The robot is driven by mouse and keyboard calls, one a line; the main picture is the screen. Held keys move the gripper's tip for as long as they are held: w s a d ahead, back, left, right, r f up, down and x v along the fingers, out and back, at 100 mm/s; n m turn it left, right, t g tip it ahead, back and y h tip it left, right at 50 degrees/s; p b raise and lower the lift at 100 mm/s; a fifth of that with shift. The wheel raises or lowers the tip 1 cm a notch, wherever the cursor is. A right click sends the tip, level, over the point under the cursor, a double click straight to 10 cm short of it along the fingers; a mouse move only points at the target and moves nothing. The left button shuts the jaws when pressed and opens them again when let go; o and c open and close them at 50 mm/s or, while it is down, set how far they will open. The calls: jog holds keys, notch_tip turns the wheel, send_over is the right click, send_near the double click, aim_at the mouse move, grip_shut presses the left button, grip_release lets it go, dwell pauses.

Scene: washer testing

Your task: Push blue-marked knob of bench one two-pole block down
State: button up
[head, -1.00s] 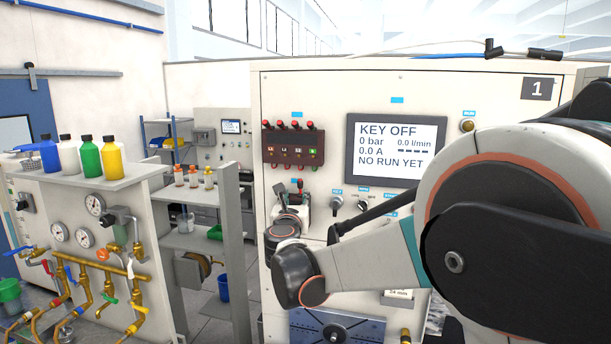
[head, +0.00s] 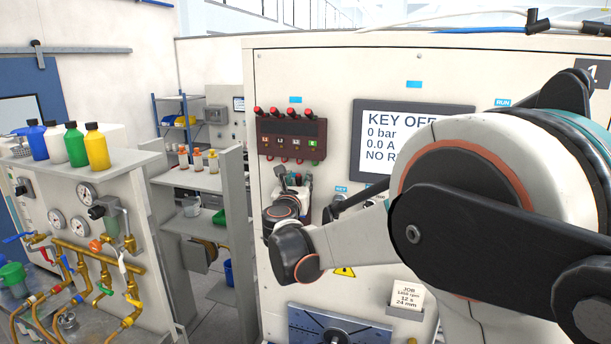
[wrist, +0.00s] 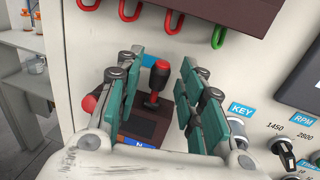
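Bench one (head: 450,68) is the cream cabinet marked 1. Its dark two-pole block (wrist: 148,125) sits below the brown terminal panel, with a blue label (wrist: 138,143) at its lower edge. A red-and-black knob (wrist: 157,82) stands up from the block. A second red knob (wrist: 89,104) shows at the left, partly behind a finger. I cannot tell which knob bears the blue mark. My gripper (wrist: 158,92) is open, its teal-padded fingers on either side of the upright knob with gaps visible. In the head view my wrist (head: 292,250) hides much of the block.
The brown terminal panel (head: 291,135) with looped leads is just above. The KEY switch (wrist: 238,130) and speed selector (wrist: 284,150) lie close to the right finger. Left stands a piping bench (head: 110,180) with bottles.

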jog(key=shift+w, duration=0.2)
jog(key=shift+s+r, duration=0.1)
jog(key=shift+s, duration=0.1)
jog(key=shift+a, duration=0.1)
jog(key=shift+c, duration=0.7)
jog(key=shift+w, duration=0.1)
grip_shut()
